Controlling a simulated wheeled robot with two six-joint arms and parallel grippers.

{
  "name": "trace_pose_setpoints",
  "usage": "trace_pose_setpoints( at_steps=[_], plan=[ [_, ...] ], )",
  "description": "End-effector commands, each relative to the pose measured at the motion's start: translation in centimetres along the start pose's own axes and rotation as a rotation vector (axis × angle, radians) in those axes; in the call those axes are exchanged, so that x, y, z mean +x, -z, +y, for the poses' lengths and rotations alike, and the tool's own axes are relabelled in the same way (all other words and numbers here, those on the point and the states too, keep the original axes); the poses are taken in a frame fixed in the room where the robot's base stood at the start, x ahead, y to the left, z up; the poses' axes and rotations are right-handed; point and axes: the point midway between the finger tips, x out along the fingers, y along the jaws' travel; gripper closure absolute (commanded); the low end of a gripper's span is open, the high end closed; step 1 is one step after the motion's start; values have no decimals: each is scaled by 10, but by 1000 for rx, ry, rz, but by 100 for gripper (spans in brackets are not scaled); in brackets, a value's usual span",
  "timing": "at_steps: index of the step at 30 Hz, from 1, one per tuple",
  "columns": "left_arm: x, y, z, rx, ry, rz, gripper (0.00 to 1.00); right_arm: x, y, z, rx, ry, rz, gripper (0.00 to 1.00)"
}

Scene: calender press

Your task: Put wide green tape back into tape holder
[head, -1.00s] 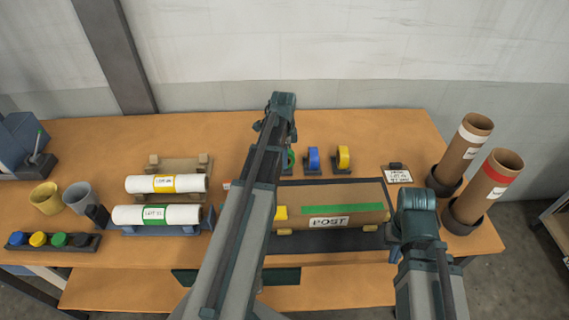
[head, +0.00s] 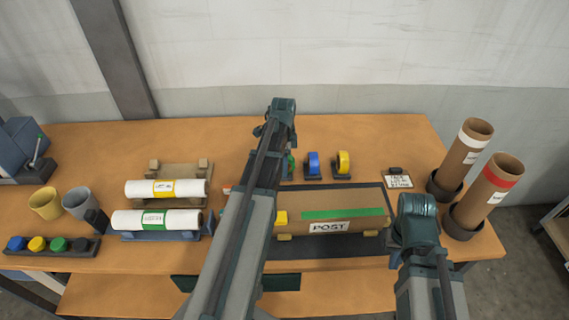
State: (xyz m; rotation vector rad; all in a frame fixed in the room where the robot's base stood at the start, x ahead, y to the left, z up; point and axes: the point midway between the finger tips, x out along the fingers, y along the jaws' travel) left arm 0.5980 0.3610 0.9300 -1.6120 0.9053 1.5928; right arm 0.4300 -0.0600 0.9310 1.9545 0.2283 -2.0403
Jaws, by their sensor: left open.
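A green tape roll (head: 292,164) shows only as a sliver behind my left arm, in line with the blue tape roll (head: 313,162) and the yellow tape roll (head: 343,160) in their dark holders. How the green roll sits in its holder is hidden. My left gripper (head: 268,131) is open at the far end of my left arm, near the back of the table and beyond the green roll. The arm mostly hides its fingers. My right arm shows at the lower right, but its gripper is not in view.
White rolls (head: 190,218) lie on cradles at left, near cups and coloured caps. Two upright brown tubes (head: 492,190) stand at right. The table's back middle is clear.

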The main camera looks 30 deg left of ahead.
Motion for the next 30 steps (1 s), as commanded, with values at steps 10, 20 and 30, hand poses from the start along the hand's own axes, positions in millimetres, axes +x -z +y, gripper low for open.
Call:
trace_pose_setpoints(
  at_steps=[10, 20, 30],
  plan=[
    [-37, 0, 0, 0, 0, 0, 36, -36, -2, 4, 0, 0, 0, 100],
    [-88, 0, 0, 0, 0, 0, 36, -87, -5, 8, -2, 0, 0, 100],
    [-122, 0, 0, 0, 0, 0, 36, -121, -7, 12, 0, 0, 0, 100]
  ],
)
